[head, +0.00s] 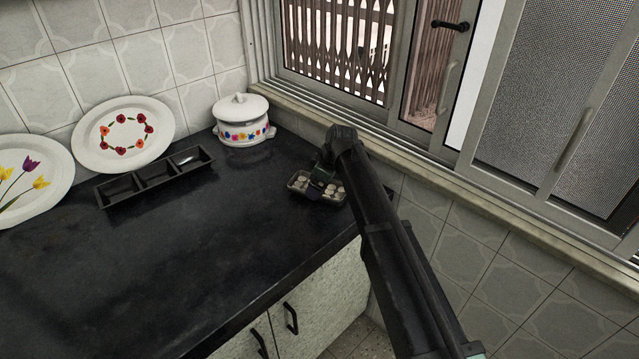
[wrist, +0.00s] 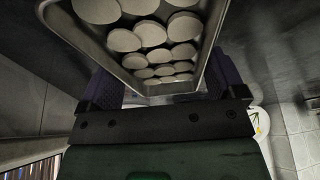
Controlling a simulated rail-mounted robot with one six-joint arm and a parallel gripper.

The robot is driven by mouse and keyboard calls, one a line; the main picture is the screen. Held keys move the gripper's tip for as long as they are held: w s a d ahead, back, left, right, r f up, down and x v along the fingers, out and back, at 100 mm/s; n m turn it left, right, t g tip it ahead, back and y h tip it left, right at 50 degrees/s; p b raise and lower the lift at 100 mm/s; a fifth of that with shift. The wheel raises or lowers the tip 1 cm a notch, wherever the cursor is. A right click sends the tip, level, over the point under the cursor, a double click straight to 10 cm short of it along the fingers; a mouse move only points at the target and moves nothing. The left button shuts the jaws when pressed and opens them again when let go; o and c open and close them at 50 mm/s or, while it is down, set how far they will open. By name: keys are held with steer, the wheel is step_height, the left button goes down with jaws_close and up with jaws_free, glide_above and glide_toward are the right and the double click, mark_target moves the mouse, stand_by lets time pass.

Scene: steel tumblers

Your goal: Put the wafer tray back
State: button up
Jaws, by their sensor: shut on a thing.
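The wafer tray (head: 318,200) is a small grey tray full of round pale wafers. In the head view it is at the right part of the dark counter, near the window sill. My gripper (head: 321,176) is shut on it, and the gripper hides part of its middle. In the wrist view the wafer tray (wrist: 112,62) lies between the two dark fingers of my gripper (wrist: 162,86), with wafers in rows inside. I cannot tell whether it touches the counter or hangs just above it.
A black three-compartment dish (head: 125,198) lies at left on the counter (head: 200,270). Behind it, a red-flowered plate (head: 123,138) and a tulip plate (head: 25,205) lean on the wall. A white lidded pot (head: 242,120) stands in the corner. The counter's front middle is clear.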

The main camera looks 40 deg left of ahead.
steer(key=shift+f+b, duration=0.6)
steer(key=shift+f, duration=0.05)
steer(key=o, duration=0.8)
steer(key=shift+o, duration=0.2)
steer(key=p+v, duration=1)
steer(key=v, duration=0.1)
steer(key=shift+f, duration=0.1)
steer(key=s+d+m+h, duration=0.1)
steer(key=s+d+m, duration=0.3)
steer(key=d, duration=1.6)
steer(key=s+d+m+h, duration=0.1)
steer(key=s+d+m, duration=0.3)
steer(key=d+m, duration=0.6)
steer(key=s+d+m+t+h, duration=0.1)
steer(key=s+d+m, duration=0.2)
steer(key=d, duration=2.7)
steer(key=m, duration=0.4)
steer(key=shift+s+d+f+h+p, duration=0.3)
steer(key=shift+s+d+f+h, duration=0.05)
steer(key=shift+s+d+h, duration=0.05)
